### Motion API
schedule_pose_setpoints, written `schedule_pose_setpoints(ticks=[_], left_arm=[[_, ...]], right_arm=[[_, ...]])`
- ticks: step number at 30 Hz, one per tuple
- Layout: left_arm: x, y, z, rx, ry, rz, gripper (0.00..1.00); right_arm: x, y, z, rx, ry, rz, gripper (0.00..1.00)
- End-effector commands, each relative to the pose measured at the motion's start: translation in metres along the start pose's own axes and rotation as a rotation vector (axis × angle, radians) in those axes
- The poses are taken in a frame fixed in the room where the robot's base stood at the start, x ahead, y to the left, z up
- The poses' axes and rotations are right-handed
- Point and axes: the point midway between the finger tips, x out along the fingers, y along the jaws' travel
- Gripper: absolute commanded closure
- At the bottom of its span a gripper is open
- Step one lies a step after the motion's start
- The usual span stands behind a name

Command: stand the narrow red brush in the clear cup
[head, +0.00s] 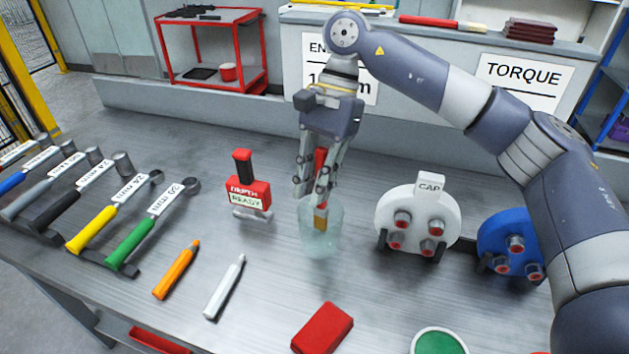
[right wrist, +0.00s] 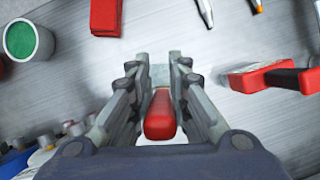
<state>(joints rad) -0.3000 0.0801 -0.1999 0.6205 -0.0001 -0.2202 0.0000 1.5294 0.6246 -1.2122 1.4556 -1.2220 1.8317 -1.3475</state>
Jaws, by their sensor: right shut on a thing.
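The narrow red brush (head: 321,160) is upright between the fingers of my right gripper (head: 318,190), its red handle up and its tan bristle end down. The clear cup (head: 320,238) stands on the table directly below the gripper, and the brush's lower end shows within the cup's outline. Whether the bristles touch the cup's bottom cannot be told. In the right wrist view the brush's red handle (right wrist: 160,115) is between the two fingers of the right gripper (right wrist: 160,85), and part of the cup shows beyond it. My left gripper is in neither view.
A red depth gauge (head: 248,193) stands left of the cup, a white cap disc (head: 405,215) with bolts right of it. An orange marker (head: 177,270), a white marker (head: 224,287), a red block (head: 322,329) and a green-topped round container (head: 439,342) lie nearer. Several wrenches line the left.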

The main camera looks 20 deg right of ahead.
Motion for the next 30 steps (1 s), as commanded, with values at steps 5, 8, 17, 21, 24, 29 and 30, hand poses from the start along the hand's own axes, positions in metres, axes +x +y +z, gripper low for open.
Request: schedule_pose_setpoints(ticks=[5, 8, 17, 21, 24, 29, 30], left_arm=[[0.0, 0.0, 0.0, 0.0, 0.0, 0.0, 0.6], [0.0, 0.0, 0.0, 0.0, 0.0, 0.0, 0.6], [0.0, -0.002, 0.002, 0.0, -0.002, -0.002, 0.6], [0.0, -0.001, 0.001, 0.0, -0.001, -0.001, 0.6], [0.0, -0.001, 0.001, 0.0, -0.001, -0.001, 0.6], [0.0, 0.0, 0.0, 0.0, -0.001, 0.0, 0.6], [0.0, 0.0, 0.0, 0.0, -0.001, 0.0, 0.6]], right_arm=[[0.0, 0.0, 0.0, 0.0, 0.0, 0.0, 0.65], [0.0, 0.0, 0.0, 0.0, 0.0, 0.0, 0.6], [-0.003, 0.0, 0.0, 0.0, 0.0, -0.001, 0.6], [-0.018, -0.001, 0.001, -0.001, 0.001, -0.004, 0.6], [-0.038, -0.001, 0.001, 0.0, 0.0, -0.004, 0.6], [-0.077, -0.002, 0.001, 0.001, 0.002, -0.005, 0.6], [-0.086, -0.001, 0.0, 0.002, 0.002, -0.004, 0.6]])
